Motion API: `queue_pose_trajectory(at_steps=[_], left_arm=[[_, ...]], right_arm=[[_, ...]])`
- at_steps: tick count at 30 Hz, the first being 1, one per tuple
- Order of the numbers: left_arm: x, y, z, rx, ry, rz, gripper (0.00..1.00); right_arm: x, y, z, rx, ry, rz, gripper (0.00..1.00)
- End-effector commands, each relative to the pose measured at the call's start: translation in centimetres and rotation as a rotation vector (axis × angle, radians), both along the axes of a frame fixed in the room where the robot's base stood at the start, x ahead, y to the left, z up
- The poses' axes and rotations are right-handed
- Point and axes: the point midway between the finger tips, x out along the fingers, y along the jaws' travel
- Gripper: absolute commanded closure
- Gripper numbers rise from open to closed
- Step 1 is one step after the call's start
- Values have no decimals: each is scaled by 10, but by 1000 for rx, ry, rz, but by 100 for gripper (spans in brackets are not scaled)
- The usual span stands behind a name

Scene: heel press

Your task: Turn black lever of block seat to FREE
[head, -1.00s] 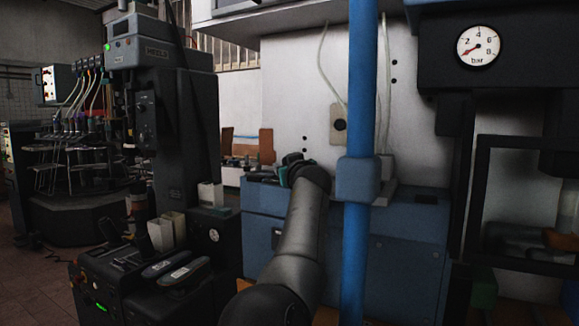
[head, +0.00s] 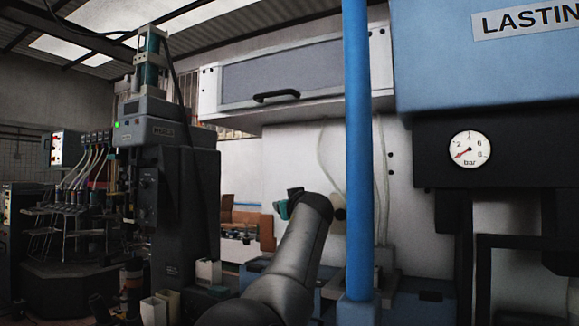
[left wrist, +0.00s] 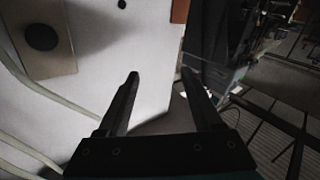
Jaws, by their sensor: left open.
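I cannot make out a black lever or a block seat in either view. My left gripper (head: 290,202) is raised in front of the white panel in the head view, mostly hidden behind my own wrist. In the left wrist view its two dark fingers (left wrist: 162,82) are apart with nothing between them. A beige plate with a round black knob (left wrist: 42,37) is on the white panel at upper left there, apart from the fingers. The knob also shows in the head view (head: 339,208), partly hidden by my arm. My right gripper is not in view.
A blue post (head: 357,130) stands upright just right of my left arm. A blue machine with a pressure gauge (head: 469,150) is at right, a dark press (head: 178,190) at left. A cabinet with a black handle (head: 276,96) hangs above. Pale cables run down the panel.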

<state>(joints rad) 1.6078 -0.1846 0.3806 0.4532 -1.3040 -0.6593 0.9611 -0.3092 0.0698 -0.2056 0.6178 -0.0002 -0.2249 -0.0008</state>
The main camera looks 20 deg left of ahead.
Motion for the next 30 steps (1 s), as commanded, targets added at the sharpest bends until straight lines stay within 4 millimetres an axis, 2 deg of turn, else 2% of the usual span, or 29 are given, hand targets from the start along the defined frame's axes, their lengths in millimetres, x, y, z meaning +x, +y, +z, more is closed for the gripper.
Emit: queue_pose_trajectory(at_steps=[1,2,12,18,30], left_arm=[[0,1,15,1,0,1,33],[0,1,20,1,0,1,33],[0,1,58,0,0,1,33],[0,0,67,0,-1,0,33],[0,0,67,0,0,0,33]], right_arm=[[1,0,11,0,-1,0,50],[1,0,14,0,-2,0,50],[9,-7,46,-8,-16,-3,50],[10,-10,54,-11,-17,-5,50],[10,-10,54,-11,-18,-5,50]])
